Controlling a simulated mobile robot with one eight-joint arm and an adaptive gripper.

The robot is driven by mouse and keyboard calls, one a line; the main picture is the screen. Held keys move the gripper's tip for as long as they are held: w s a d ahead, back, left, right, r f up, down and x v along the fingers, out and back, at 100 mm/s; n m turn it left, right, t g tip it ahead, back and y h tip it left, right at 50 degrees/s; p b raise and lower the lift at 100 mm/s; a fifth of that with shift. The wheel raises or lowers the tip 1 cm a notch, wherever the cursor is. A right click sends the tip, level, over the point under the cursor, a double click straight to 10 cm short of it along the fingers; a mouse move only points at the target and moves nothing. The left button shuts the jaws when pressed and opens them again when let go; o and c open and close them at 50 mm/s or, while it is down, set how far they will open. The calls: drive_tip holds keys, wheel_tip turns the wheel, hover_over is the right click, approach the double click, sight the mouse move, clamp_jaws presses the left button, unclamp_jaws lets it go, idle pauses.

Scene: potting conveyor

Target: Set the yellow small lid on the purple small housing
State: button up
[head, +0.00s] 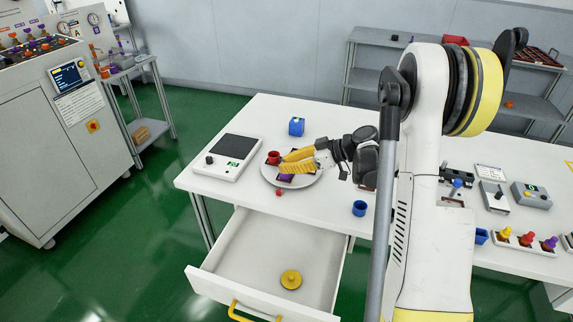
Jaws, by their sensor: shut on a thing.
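My gripper (284,161), with yellow fingers, is low over a round grey plate (309,180) on the white table. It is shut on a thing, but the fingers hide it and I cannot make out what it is. A purple piece (286,178), perhaps the small housing, shows on the plate just below the fingers and is partly covered by them. A yellow round lid with a knob (291,279) lies in the open drawer; its size class is unclear. No other yellow lid can be told apart from the yellow fingers.
A red cup-like part (273,157) is beside the fingertips. A small red piece (279,192) lies in front of the plate. The open drawer (248,263) juts out in front.

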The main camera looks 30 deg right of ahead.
drive_tip(key=o, duration=0.8)
drive_tip(key=v, duration=1.2)
drive_tip(key=s+a+r+m+g+h, duration=0.25)
drive_tip(key=s+a, duration=0.25)
drive_tip(key=a, duration=0.4)
drive_tip(key=s+a+r+m+g+h, duration=0.1)
drive_tip(key=s+a+r+m+h, duration=0.1)
drive_tip(key=s+a+m+h, duration=0.5)
drive_tip(key=s+a+t, duration=0.2)
drive_tip(key=s+a, duration=0.3)
drive_tip(key=s, duration=0.2)
drive_tip(key=shift+s, duration=0.2)
